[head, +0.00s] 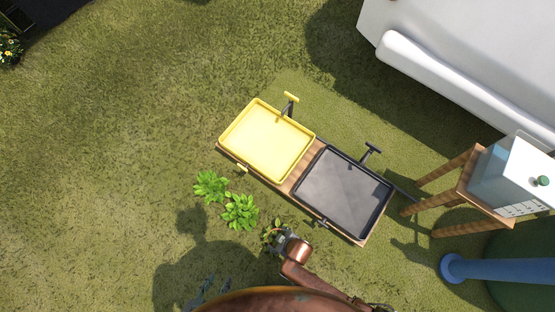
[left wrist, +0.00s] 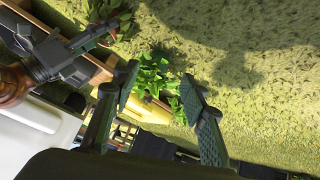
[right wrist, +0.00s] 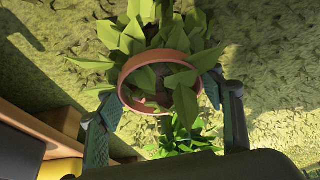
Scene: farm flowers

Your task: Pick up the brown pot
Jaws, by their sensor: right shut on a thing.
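The brown pot (right wrist: 128,72) with a leafy green plant sits between the two fingers of my right gripper (right wrist: 163,95) in the right wrist view. The gripper is shut on it. In the head view my right gripper (head: 283,242) is at the lower middle, beside the crate stand, and only leaves of the held plant (head: 269,234) show clearly. In the left wrist view my right gripper (left wrist: 75,58) is at the upper left. My left gripper (left wrist: 160,82) is open and empty there; its fingers (head: 208,290) show at the bottom of the head view.
Two green plants (head: 210,186) (head: 240,211) stand on the grass left of a wooden stand (head: 291,180). The stand bears a yellow tray (head: 266,141) and a black tray (head: 343,193), both empty. A wooden stool (head: 462,196) with a white box is at the right.

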